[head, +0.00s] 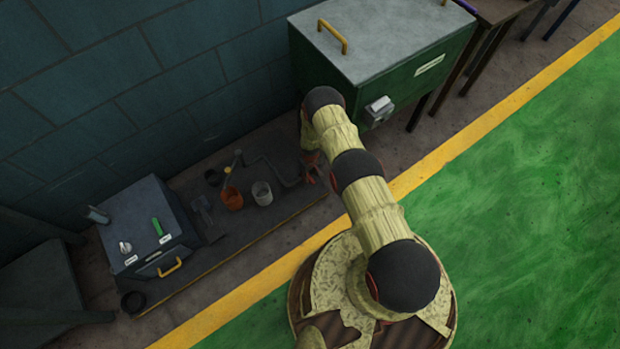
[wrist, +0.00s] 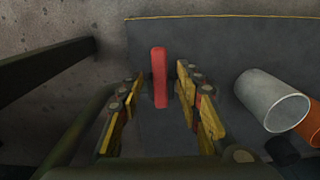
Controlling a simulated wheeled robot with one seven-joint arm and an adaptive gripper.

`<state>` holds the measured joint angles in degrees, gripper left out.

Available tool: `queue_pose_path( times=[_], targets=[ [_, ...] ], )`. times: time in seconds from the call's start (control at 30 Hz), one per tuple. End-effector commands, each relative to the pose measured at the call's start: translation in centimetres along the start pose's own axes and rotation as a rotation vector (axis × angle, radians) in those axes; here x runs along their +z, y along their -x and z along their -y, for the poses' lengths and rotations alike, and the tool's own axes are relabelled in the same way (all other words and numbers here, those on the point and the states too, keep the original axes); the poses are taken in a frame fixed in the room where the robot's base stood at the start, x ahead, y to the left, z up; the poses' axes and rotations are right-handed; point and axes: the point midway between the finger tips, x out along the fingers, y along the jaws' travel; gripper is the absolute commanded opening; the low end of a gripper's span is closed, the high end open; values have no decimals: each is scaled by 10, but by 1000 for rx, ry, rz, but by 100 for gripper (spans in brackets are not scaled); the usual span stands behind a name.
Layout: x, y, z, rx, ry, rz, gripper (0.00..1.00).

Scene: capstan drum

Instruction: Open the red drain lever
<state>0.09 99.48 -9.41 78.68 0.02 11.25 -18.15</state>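The red lever (wrist: 159,77) is an upright red bar in the wrist view, above a dark grey surface. My gripper (wrist: 160,92) is open, with one yellow-and-dark finger on each side of the lever's near part. A gap shows between the lever and each finger, so no contact is visible. The lever's lower end and mount are hard to make out. In the head view my gripper (head: 312,168) is low by the right end of the dark platform, below the green cabinet. Small red parts there cannot be told apart as lever or gripper.
A grey cup (wrist: 271,101) and an orange cup (wrist: 312,127) are right of my gripper in the wrist view. The dark platform (head: 250,232) also bears a bent grey pipe (head: 276,168) and a control box (head: 143,222). The green cabinet (head: 405,90) stands close to my arm.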

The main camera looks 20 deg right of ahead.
Motion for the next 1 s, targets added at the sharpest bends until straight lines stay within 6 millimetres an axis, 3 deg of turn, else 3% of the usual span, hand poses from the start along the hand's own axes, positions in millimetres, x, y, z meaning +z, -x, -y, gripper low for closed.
queue_pose_path(
  times=[0.2, 0.5, 1.0],
  targets=[
    [-1, -21, 0, 0, 0, -1, 35],
    [0, -22, 0, 0, -1, -1, 35],
    [0, -22, 0, 0, -1, 0, 7]
  ],
)
